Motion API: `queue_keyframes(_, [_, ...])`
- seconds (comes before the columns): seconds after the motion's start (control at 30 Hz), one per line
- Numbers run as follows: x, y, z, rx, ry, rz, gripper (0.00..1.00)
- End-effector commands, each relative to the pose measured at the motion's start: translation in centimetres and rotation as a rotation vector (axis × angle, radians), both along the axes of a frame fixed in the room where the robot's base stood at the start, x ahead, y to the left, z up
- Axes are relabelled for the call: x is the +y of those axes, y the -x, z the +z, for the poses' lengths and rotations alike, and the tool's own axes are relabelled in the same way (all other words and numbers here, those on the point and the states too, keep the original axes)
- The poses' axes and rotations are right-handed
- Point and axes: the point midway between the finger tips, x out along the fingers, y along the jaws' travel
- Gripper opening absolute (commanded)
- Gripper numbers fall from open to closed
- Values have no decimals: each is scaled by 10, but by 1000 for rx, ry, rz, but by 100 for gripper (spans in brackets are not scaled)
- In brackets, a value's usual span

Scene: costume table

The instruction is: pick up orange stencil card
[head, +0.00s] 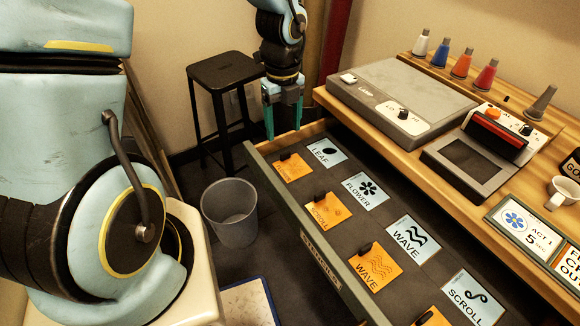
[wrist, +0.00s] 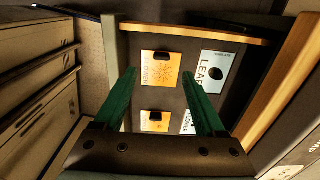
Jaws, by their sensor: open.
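Several orange stencil cards lie in the left column of an open drawer (head: 325,262), each with a black grip. The farthest orange card (head: 293,172) sits at the drawer's far end; it also shows in the wrist view (wrist: 160,74) with a cut-out pattern. The second orange card (head: 329,218) shows partly in the wrist view (wrist: 150,126). A third orange card (head: 372,277), marked WAVE, lies nearer, and a fourth (head: 434,319) is cut off by the frame. My gripper (head: 284,132) is open and empty above the drawer's far end. In the wrist view its fingers (wrist: 158,74) flank the farthest card, apart from it.
Pale blue cards (head: 366,191) form the drawer's right column. The wooden tabletop (head: 416,159) on the right overhangs the drawer and holds a grey lamp box (head: 385,92). A black stool (head: 222,74) and a grey bin (head: 229,204) stand left of the drawer.

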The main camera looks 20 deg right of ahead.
Motion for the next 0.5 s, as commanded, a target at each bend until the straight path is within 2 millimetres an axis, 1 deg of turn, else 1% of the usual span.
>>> queue_keyframes(0.03, [0,1,-9,3,-3,-2,72])
queue_keyframes(0.1, [0,1,-18,2,-2,-1,72])
queue_keyframes(0.33, [0,0,-34,1,-2,1,72])
queue_keyframes(0.5, [-2,-3,-57,3,-3,3,72])
